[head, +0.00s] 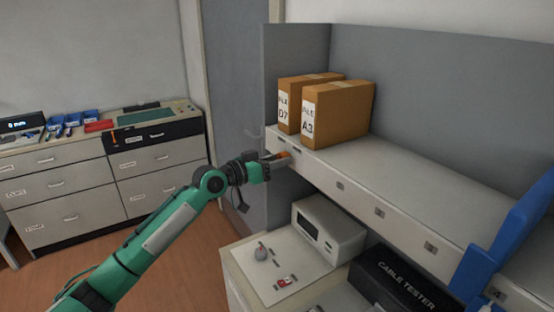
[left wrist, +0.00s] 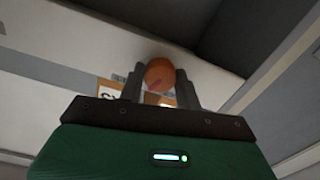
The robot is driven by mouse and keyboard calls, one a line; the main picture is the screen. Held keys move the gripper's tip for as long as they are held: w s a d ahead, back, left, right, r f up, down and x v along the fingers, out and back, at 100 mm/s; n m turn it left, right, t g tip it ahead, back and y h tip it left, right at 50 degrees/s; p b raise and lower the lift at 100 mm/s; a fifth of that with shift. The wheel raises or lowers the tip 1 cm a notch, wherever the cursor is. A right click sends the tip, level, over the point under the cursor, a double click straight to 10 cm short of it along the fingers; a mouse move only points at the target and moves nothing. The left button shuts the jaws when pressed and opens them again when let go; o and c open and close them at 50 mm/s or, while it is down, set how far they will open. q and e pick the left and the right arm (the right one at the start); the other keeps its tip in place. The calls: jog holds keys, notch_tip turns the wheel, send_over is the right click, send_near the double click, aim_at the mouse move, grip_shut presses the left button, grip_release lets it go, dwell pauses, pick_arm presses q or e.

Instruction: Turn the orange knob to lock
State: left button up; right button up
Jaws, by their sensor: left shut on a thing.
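The orange knob (head: 283,154) is on the front edge of the shelf, at its left end. In the left wrist view the knob (left wrist: 159,74) is round and sits between the two fingers. My left gripper (head: 273,159) reaches it from the left and is shut on it. The left wrist view shows the fingers (left wrist: 160,88) on either side of the knob. Any mark showing the knob's turn is too small to read. My right gripper is not in view.
Two cardboard boxes (head: 338,113) stand on the shelf (head: 390,180) above the knob. Below are a white device (head: 328,230) and a black cable tester case (head: 400,285). A blue upright part (head: 510,235) is at the right. Drawers (head: 60,190) stand at the left.

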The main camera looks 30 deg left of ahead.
pick_arm(q)
jog(key=n+p, duration=0.6)
jog(key=n, duration=0.7)
jog(key=shift+r+p, duration=0.15)
jog(key=shift+p, duration=0.2)
jog(key=shift+n, duration=0.3)
jog(key=o, duration=1)
jog(key=shift+s+a, duration=0.1)
